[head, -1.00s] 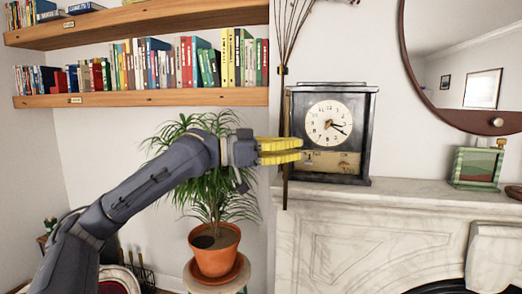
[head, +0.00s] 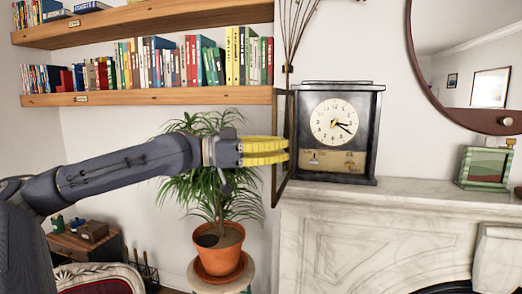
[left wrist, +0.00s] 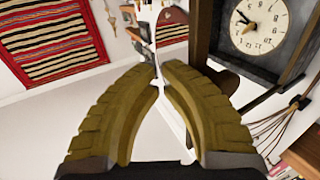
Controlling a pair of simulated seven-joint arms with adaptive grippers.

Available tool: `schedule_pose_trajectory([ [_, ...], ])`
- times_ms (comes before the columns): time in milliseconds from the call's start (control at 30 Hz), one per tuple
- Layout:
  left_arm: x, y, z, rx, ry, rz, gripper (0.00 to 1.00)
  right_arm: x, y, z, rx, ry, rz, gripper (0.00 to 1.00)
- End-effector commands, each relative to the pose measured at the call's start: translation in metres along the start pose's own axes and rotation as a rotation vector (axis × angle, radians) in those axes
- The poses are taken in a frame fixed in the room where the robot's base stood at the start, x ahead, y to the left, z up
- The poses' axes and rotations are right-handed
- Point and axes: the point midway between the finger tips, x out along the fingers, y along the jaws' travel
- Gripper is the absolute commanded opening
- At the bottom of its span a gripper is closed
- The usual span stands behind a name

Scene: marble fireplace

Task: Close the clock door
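The clock (head: 334,135) stands upright on the mantel, dark-cased with a cream dial. Its narrow, dark-framed door (head: 275,185) stands open at the clock's left side, swung out and seen nearly edge-on. My left gripper (head: 287,151) points right, and its yellow fingers cover the middle of the door; I cannot tell whether they touch it. In the left wrist view the fingers (left wrist: 159,70) come close together at the tips with nothing seen held between them. There the clock (left wrist: 255,28) is at upper right, turned over. My right gripper is not in view.
The marble mantel (head: 420,190) runs right from under the clock. A potted plant (head: 219,250) stands on a stool below my left arm. Bookshelves (head: 150,97) hang above the arm. A round mirror (head: 490,124) and green framed box (head: 485,167) are at right.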

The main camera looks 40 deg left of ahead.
Motion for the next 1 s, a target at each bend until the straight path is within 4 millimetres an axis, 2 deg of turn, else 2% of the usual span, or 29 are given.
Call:
schedule_pose_trajectory([
  [1000, -0.04, 0.008, -0.002, 0.005, 0.002, 0.01, 0.0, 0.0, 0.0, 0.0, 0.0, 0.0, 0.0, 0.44],
])
